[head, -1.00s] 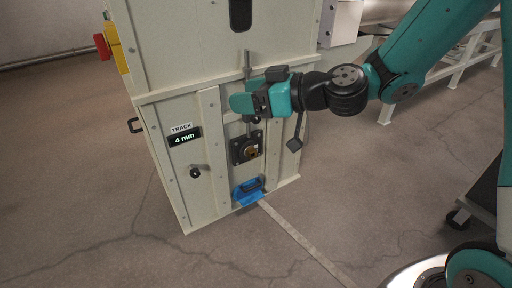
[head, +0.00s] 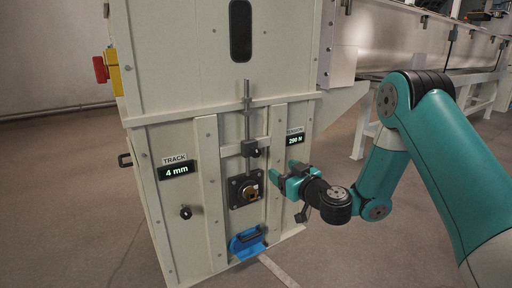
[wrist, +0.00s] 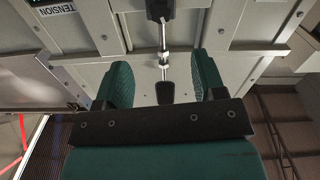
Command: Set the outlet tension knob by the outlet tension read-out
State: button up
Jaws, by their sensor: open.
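The outlet tension read-out (head: 295,140) is a small dark display with light figures, seemingly 290 N, under a TENSION label on the cabinet's right panel. In the wrist view the TENSION label (wrist: 52,8) is at the upper left. My gripper (head: 284,183) is in front of that panel, below the read-out. It is open and seems empty. In the wrist view its green fingers (wrist: 163,75) stand either side of a dark-ended metal rod (wrist: 164,62), apparently touching neither. I cannot tell whether this is the tension knob. In the head view my gripper hides that spot.
Left of my gripper are a square dark plate with a brass centre (head: 246,190), a vertical rod (head: 247,112) and a blue bracket (head: 247,242). A TRACK read-out (head: 175,170) shows 4 mm above a black knob (head: 186,212). Floor is clear at left.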

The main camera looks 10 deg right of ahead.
aim_at(257, 154)
jog(key=p+x, duration=1.2)
jog(key=p, duration=0.3)
jog(key=shift+w+a+f+p, duration=0.1)
jog(key=shift+w+a+p, duration=0.1)
jog(key=shift+w+p, duration=0.15)
jog(key=shift+x, duration=0.75)
jog(key=c, duration=0.9)
